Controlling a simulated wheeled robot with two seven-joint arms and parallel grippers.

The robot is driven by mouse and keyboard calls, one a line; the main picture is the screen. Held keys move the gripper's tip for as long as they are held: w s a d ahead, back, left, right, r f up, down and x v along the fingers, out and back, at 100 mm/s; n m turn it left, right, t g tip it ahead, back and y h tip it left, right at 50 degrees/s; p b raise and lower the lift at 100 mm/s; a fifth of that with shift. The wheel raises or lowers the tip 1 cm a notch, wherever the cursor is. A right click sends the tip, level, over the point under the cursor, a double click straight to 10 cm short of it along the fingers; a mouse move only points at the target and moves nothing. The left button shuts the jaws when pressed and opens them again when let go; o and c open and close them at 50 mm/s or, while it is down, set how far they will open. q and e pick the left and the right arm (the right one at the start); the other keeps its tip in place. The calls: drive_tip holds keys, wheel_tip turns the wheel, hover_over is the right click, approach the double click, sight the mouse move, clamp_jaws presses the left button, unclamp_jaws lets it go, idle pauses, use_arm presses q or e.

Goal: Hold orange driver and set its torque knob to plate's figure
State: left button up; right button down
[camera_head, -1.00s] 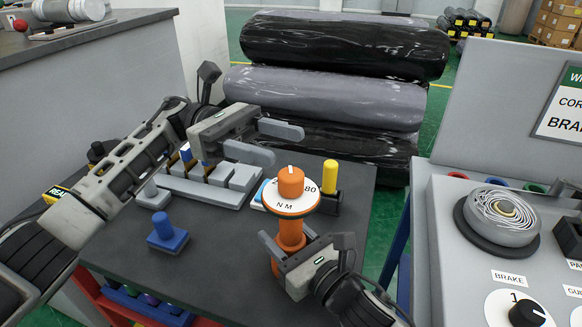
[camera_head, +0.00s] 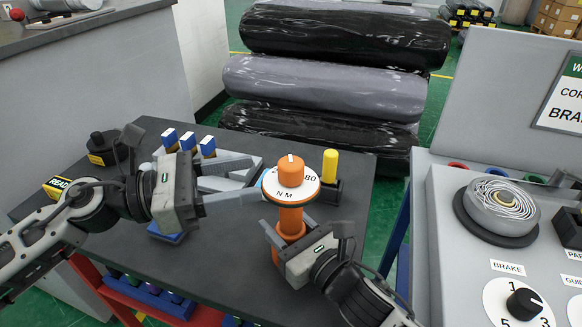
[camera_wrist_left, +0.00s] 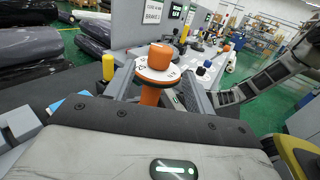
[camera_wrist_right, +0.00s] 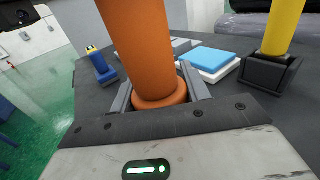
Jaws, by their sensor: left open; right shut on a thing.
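The orange driver (camera_head: 291,222) stands upright with a white dial disc (camera_head: 272,192) marked "N M" and 80, and an orange torque knob (camera_head: 291,170) on top. The knob's white pointer line points toward the back. My right gripper (camera_head: 289,226) is shut around the driver's body below the disc; the right wrist view shows the orange body (camera_wrist_right: 145,50) between its fingers. My left gripper (camera_head: 252,178) is open just left of the disc. In the left wrist view the knob (camera_wrist_left: 160,56) appears between its fingers. A wall plate (camera_head: 565,105) at right is cut off; its figure is unreadable.
A yellow-handled tool (camera_head: 330,166) stands in a black holder close behind the driver. A grey console (camera_head: 450,240) with a brake knob (camera_head: 524,304) stands at right. Wrapped rolls (camera_head: 340,40) are stacked behind.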

sight(291, 170)
use_arm(q)
drive_tip(key=x, duration=0.8)
drive_tip(key=shift+a, duration=0.1)
drive_tip(key=c, duration=0.9)
